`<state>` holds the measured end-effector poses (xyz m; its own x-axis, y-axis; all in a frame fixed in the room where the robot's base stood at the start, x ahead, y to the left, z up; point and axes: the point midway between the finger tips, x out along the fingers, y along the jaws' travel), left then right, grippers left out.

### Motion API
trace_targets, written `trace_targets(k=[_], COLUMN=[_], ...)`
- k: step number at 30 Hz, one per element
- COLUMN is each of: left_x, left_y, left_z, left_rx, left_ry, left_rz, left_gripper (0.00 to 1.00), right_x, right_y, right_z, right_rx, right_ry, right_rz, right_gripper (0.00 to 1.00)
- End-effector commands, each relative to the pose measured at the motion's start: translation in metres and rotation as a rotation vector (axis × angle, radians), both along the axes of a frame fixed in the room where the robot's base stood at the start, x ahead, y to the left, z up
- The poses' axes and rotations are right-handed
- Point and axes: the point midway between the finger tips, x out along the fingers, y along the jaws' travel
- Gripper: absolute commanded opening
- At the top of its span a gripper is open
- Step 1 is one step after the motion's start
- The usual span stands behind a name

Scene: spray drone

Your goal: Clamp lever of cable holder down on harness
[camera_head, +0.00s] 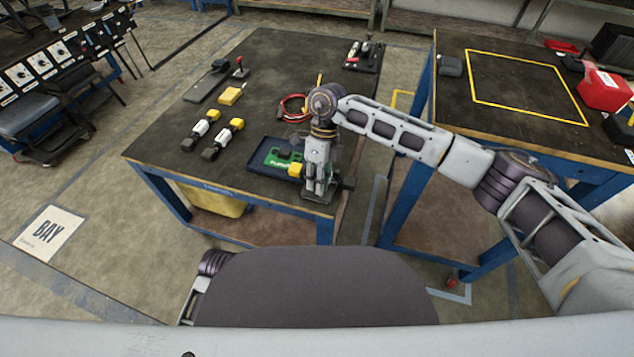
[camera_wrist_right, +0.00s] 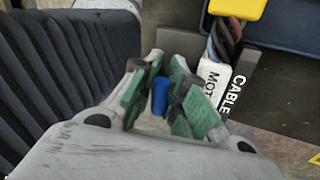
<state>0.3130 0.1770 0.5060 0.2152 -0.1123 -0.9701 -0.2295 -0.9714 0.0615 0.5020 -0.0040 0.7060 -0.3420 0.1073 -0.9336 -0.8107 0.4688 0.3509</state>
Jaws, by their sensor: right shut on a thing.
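My right gripper (camera_head: 318,188) is at the front right corner of the dark table. In the right wrist view its green-padded fingers (camera_wrist_right: 161,78) are shut on a blue cylindrical grip (camera_wrist_right: 160,96), which appears to be the clamp lever's handle. The harness (camera_wrist_right: 216,76), several cables in a white label sleeve, lies just right of the fingers. It runs up to a yellow block (camera_wrist_right: 238,8). My left gripper is out of view.
A blue tray (camera_head: 254,161) with a green board (camera_head: 277,158) lies left of my right gripper. Red cable (camera_head: 291,106) is coiled behind it. A second table (camera_head: 515,75) stands to the right, under my right arm.

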Motion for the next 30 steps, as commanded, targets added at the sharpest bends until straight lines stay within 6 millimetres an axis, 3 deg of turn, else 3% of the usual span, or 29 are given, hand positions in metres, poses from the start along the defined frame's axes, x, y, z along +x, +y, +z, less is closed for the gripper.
trace_targets(k=[10, 11, 15, 30], left_x=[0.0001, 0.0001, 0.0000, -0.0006], left_y=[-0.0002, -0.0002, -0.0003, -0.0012], left_z=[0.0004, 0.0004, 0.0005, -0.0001], left_rx=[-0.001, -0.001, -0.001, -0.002], left_ry=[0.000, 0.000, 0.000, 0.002], left_rz=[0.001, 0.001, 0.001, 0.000], left_gripper=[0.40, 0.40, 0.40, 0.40], right_x=[0.0040, 0.0041, 0.0035, 0.0041], right_y=[0.0006, 0.0005, 0.0003, -0.0016], right_z=[0.0053, 0.0054, 0.0043, 0.0050], right_rx=[0.010, 0.010, 0.008, 0.003], right_ry=[-0.001, -0.001, 0.000, 0.004], right_rz=[-0.005, -0.005, -0.004, -0.004], right_gripper=[0.00, 0.16, 0.31, 0.31])
